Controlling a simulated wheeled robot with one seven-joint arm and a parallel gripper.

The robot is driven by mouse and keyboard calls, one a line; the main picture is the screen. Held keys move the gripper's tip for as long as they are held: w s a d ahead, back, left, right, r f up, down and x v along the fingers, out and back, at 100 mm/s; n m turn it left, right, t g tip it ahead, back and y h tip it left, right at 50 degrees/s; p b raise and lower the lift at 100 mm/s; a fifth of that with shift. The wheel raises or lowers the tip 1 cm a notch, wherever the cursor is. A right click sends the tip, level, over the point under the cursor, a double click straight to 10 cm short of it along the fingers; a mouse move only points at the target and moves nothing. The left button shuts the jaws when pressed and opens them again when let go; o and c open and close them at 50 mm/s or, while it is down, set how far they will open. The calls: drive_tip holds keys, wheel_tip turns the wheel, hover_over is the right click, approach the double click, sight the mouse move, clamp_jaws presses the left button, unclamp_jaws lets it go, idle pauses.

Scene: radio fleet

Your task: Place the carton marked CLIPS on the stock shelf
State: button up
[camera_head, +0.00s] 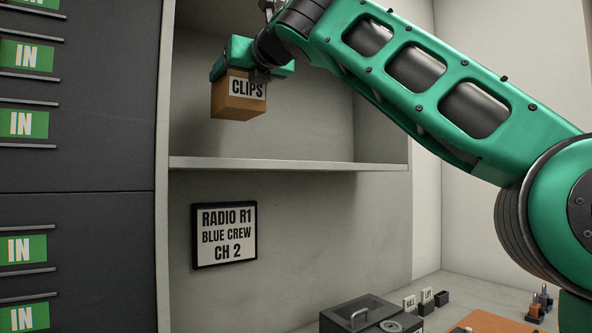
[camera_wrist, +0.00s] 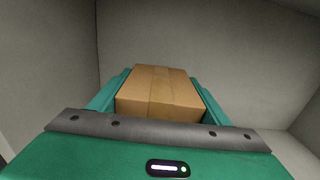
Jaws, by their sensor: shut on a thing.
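The carton marked CLIPS (camera_head: 238,103) is a small brown box with a white label. My gripper (camera_head: 243,77) is shut on it from above, and the carton hangs below the green fingers. In the wrist view the carton (camera_wrist: 160,92) sits between the two green fingers. The stock shelf (camera_head: 290,163) is a pale board in an open grey cabinet. In the head view the carton appears above the shelf board, with a visible gap between its underside and the board's front edge. How deep it is inside the compartment is hard to tell.
A dark panel with green IN tags (camera_head: 24,124) stands at the left. A framed sign, RADIO R1 BLUE CREW CH 2 (camera_head: 224,235), hangs below the shelf. A dark case (camera_head: 365,315) and small items stand on the counter at lower right. The visible shelf board is clear.

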drive_tip(key=shift+s+a, duration=0.25)
drive_tip(key=shift+a, duration=0.25)
drive_tip(key=shift+s+a+f, duration=0.1)
drive_tip(key=shift+f, duration=4.9)
drive_tip(key=o, duration=1.3)
drive_tip(key=shift+f, duration=0.15)
